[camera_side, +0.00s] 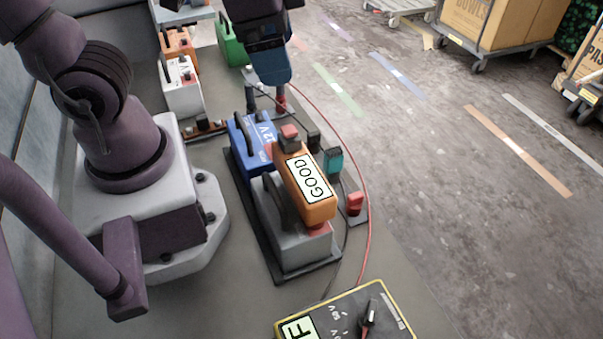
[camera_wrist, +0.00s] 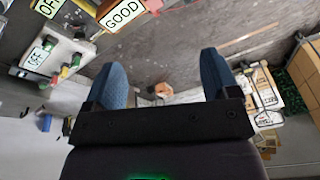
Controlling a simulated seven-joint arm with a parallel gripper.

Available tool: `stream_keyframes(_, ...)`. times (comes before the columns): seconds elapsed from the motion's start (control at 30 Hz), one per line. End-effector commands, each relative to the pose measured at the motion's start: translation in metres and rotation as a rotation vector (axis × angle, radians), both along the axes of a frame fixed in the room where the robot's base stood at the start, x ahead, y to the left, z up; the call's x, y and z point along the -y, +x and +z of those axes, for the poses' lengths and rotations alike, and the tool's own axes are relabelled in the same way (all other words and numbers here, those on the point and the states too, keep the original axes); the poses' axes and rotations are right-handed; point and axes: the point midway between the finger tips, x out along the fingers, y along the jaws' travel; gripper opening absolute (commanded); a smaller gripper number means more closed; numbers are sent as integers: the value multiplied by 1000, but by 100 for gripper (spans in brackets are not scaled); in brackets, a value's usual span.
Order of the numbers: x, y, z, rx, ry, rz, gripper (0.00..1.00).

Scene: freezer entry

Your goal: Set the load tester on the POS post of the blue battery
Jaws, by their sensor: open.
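The load tester (camera_side: 318,205) is orange with a white label reading GOOD. In the side view it leans over the grey battery (camera_side: 295,248), near a red cap. Whether it rests on a post cannot be told. Its GOOD label (camera_wrist: 123,13) also shows at the top of the wrist view. The blue battery (camera_side: 240,140), marked 12V, stands just behind it; the tester partly hides it, and I cannot make out its POS post. My gripper (camera_side: 274,78) is above and behind the blue battery, apart from the tester. Its blue fingers (camera_wrist: 164,82) are spread, with nothing held between them.
A yellow-edged meter (camera_side: 350,315) lies at the front. A red cable (camera_side: 366,180) curves along the right of the batteries, past teal and red clips. White (camera_side: 182,88), orange and green units stand at the back. Boxes on carts (camera_side: 500,25) are far right; floor between is clear.

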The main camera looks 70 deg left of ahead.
Motion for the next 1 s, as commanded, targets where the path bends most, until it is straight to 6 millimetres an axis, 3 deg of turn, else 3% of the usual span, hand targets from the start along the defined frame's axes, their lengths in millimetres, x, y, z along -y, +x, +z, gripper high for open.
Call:
stream_keyframes(0.03, 17, 4, -11, -63, 47, -146, 81)
stream_keyframes(0.2, 59, 10, -40, -218, 183, -677, 81)
stream_keyframes(0.4, 70, 17, -42, -264, 252, -1052, 81)
stream_keyframes(0.63, 68, 16, -52, -272, 266, -1166, 81)
stream_keyframes(1.0, 60, 16, -113, -272, 266, -1163, 81)
